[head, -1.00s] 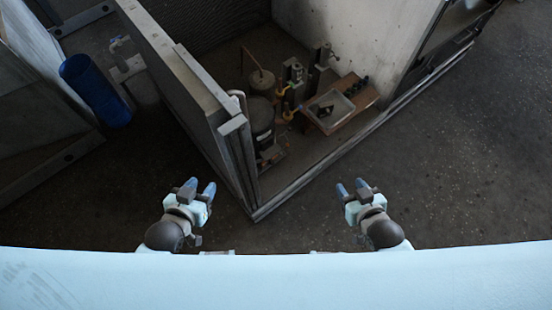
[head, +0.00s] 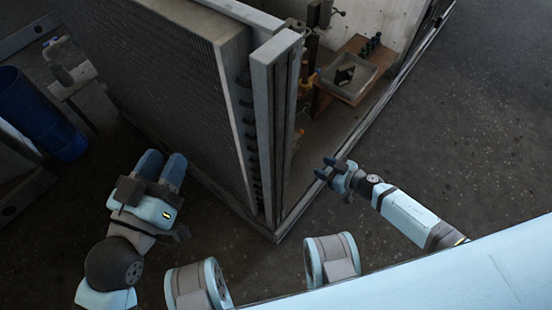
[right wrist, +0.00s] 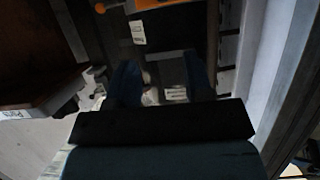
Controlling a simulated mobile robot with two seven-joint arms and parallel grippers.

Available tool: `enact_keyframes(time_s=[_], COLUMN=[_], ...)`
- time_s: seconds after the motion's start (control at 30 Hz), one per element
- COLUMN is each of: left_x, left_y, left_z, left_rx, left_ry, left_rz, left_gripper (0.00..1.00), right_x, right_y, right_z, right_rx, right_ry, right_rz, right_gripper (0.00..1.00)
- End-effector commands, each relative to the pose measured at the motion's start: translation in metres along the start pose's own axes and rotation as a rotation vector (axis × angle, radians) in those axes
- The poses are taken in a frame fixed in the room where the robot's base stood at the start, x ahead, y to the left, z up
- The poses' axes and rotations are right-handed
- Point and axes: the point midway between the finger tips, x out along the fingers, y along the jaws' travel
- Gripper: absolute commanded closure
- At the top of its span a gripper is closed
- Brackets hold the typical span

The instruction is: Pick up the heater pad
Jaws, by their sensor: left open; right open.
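A small dark object (head: 344,75) lies in a grey tray (head: 372,75) inside the housing; I cannot tell for sure that it is the heater pad. My right gripper (head: 325,167) is open and empty at the housing's opening, below and in front of the tray in the head view. Its open fingers also show in the right wrist view (right wrist: 162,78), with no heater pad recognisable between them. My left gripper (head: 161,167) is open and empty over the floor, left of the housing and well away from the tray.
The tray stands on a wooden table (head: 322,100). A finned panel with a metal post (head: 278,130) stands between my two grippers. A blue barrel (head: 40,115) is at the far left. The floor (head: 480,130) on the right is clear.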

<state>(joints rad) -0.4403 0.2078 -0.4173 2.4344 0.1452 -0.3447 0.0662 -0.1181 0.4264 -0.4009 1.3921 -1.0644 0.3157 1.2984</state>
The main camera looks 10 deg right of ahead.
Motion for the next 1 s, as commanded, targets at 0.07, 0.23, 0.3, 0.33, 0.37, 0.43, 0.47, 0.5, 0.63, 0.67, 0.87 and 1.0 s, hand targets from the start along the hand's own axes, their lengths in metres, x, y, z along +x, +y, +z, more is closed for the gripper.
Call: enact_keyframes(time_s=[0.07, 0.23, 0.3, 0.33, 0.37, 0.43, 0.47, 0.5, 0.63, 0.67, 0.87, 1.0], left_x=[-0.001, -0.001, -0.001, -0.001, -0.001, -0.001, -0.001, -0.001, -0.002, -0.002, 0.003, 0.008], left_y=[0.000, -0.001, -0.003, -0.003, -0.004, -0.005, -0.005, -0.005, -0.006, -0.006, -0.015, -0.021], left_z=[0.005, 0.017, 0.027, 0.031, 0.034, 0.042, 0.045, 0.048, 0.053, 0.053, 0.057, 0.051], left_rx=[-0.002, -0.003, -0.004, -0.004, -0.005, -0.005, -0.004, -0.004, -0.005, -0.004, 0.082, 0.165], left_ry=[0.007, -0.029, -0.058, -0.071, -0.084, -0.111, -0.121, -0.134, -0.158, -0.160, -0.114, -0.066], left_rz=[0.007, 0.013, 0.015, 0.017, 0.018, 0.021, 0.022, 0.024, 0.027, 0.027, 0.033, 0.036], left_gripper=[0.57, 0.57, 0.57, 0.57, 0.57, 0.57, 0.57, 0.57, 0.57, 0.57, 0.57, 0.57], right_x=[0.005, 0.029, 0.044, 0.051, 0.057, 0.069, 0.074, 0.079, 0.088, 0.090, 0.114, 0.134], right_y=[0.004, 0.004, 0.004, 0.003, 0.004, 0.004, 0.003, 0.003, 0.003, 0.003, -0.004, -0.006], right_z=[0.012, 0.015, 0.015, 0.015, 0.015, 0.015, 0.015, 0.015, 0.014, 0.014, 0.018, 0.017], right_rx=[0.000, 0.000, 0.001, 0.001, 0.001, 0.000, 0.001, 0.001, 0.000, 0.001, 0.000, 0.000], right_ry=[-0.012, -0.015, -0.015, -0.015, -0.014, -0.015, -0.015, -0.015, -0.016, -0.017, -0.014, -0.014], right_rz=[-0.011, -0.016, -0.016, -0.016, -0.015, -0.014, -0.014, -0.014, -0.014, -0.014, -0.015, -0.014], right_gripper=[0.53, 0.53, 0.53, 0.53, 0.53, 0.53, 0.53, 0.53, 0.53, 0.53, 0.53, 0.53])
